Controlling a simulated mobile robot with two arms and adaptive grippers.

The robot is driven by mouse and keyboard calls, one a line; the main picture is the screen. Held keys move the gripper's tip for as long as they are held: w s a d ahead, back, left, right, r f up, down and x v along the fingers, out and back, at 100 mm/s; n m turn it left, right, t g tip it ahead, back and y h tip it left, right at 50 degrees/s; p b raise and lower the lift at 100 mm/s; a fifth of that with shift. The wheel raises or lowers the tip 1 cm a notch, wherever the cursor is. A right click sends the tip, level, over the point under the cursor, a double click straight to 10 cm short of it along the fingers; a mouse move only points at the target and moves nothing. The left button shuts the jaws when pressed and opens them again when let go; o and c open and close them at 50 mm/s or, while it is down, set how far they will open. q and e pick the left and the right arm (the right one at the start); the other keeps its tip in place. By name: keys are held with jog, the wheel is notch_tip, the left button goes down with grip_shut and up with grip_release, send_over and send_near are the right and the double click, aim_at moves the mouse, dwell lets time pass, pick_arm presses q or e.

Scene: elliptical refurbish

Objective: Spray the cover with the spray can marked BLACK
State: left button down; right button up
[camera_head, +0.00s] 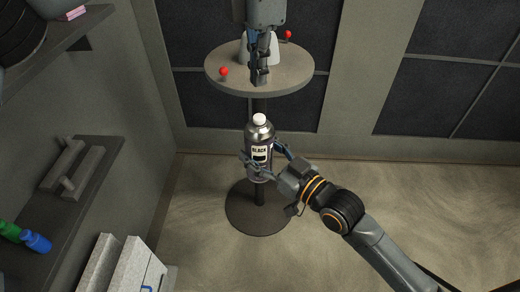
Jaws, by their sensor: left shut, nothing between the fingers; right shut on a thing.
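The spray can marked BLACK (259,134) is upright, a dark metallic can with a white cap and a pale label. My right gripper (262,161) is shut around its lower body, in front of the round table's (301,76) post. A pale grey-white piece (244,52), which looks like the cover, sits on the table and is partly hidden behind my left gripper. My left gripper (260,79) points down over the table, shut and empty. I cannot tell whether it touches the piece.
Two red-topped knobs stand on the table, one at the left (223,71) and one at the back right (287,35). Wall shelves on the left hold a grey part (64,167) and green and blue bottles (36,242). White boxes (130,268) stand below. Floor at the right is clear.

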aim_at(259, 117)
pick_arm(q)
jog(key=shift+f, duration=2.9)
jog(key=shift+f, duration=0.15)
jog(key=shift+f, duration=0.4)
jog(key=shift+f, duration=0.35)
jog(key=shift+f, duration=0.4)
jog(key=shift+r, duration=2.55)
jog(key=shift+r, duration=0.1)
